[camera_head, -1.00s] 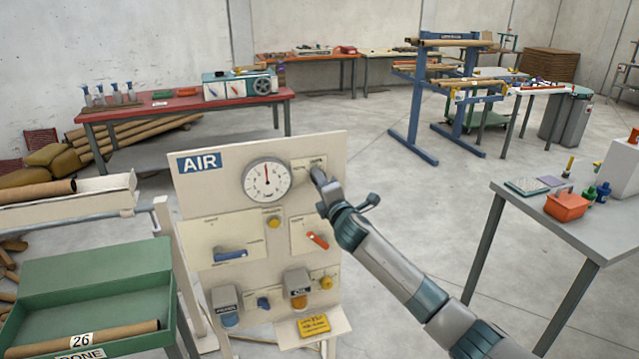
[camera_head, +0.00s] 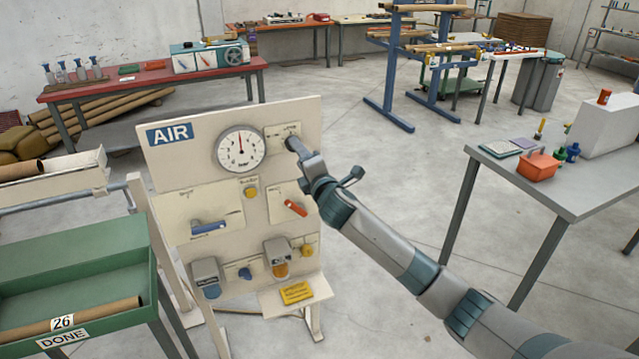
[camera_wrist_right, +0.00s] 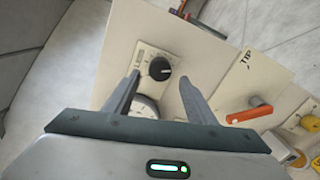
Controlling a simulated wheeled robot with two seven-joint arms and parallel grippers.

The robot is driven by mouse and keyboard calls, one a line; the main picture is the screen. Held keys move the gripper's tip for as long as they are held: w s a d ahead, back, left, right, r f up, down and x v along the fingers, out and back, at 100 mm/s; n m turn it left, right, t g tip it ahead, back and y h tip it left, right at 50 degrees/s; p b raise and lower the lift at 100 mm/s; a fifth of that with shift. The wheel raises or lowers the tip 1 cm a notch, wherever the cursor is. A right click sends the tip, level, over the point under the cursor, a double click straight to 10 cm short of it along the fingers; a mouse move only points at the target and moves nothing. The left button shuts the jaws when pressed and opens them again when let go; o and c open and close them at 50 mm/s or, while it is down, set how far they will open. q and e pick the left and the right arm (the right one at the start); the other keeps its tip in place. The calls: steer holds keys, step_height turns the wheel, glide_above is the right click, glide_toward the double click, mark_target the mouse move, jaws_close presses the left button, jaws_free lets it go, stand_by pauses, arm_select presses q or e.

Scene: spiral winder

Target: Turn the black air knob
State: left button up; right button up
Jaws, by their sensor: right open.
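The black air knob (camera_wrist_right: 160,68) shows in the right wrist view on a small cream plate of the panel. It lies between and just beyond the two fingertips of my right gripper (camera_wrist_right: 158,82), which is open and empty. My left gripper is not in view.
An orange-red lever (camera_head: 295,207) is below my right gripper, and a blue lever (camera_head: 208,228) is lower left. A green tray (camera_head: 75,270) stands left; a grey table (camera_head: 560,190) stands right.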

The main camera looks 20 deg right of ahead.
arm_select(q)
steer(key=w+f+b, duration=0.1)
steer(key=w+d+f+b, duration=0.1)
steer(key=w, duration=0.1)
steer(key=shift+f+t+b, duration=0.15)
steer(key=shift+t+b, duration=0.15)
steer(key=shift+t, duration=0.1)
arm_select(e)
steer(key=s, duration=1.3)
steer(key=shift+s+d, duration=0.15)
steer(key=shift+d, duration=0.15)
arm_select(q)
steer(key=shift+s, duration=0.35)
